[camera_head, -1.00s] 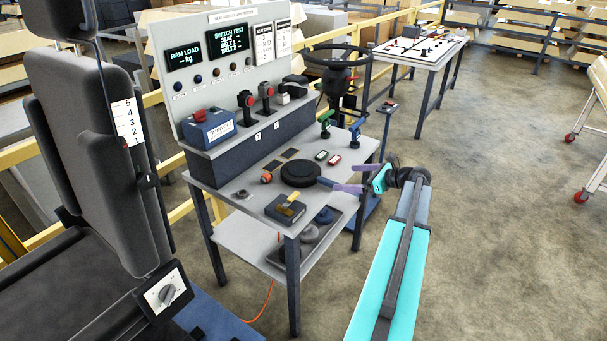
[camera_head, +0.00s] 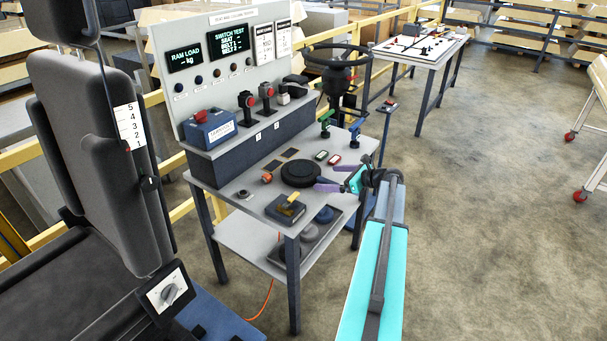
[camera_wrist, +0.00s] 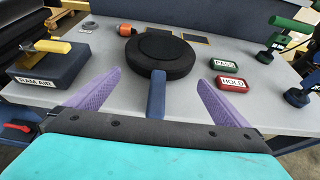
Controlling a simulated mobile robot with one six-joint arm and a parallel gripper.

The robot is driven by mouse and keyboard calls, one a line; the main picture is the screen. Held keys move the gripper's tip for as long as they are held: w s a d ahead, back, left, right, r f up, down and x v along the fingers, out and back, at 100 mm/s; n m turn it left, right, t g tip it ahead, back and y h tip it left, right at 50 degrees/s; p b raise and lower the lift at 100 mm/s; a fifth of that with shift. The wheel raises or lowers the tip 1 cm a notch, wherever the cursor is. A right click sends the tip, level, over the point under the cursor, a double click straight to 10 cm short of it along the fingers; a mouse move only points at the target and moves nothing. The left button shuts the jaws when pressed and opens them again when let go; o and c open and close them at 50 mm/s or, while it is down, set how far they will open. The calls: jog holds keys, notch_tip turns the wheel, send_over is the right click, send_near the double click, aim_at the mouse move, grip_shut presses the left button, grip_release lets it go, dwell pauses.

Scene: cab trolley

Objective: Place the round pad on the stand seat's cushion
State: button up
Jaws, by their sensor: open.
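The round pad (camera_head: 300,174) is a black disc with a blue handle, lying flat on the grey trolley top. In the wrist view the pad (camera_wrist: 160,53) is straight ahead, its handle (camera_wrist: 157,95) pointing back towards me. My gripper (camera_head: 322,184) is open and empty, its purple fingers at the pad's right edge in the head view. In the wrist view the fingers of my gripper (camera_wrist: 157,100) stand apart on either side of the handle, not touching it. The stand seat's black cushion (camera_head: 60,280) is at the lower left, below a tall dark backrest (camera_head: 90,150).
A RAM AIR box (camera_wrist: 50,65) with a yellow lever lies left of the pad. An orange-ended part (camera_head: 267,177) sits close to the pad. Open floor lies right of the trolley.

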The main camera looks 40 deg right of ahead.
aim_at(319, 177)
jog(key=shift+w, duration=0.1)
jog(key=shift+p+x, duration=1)
jog(key=shift+x, duration=1.5)
jog(key=shift+a, duration=0.1)
jog(key=c, duration=1.5)
jog(key=shift+o, duration=0.2)
jog(key=shift+r, duration=0.1)
notch_tip(319, 177, up, 10)
jog(key=b, duration=0.2)
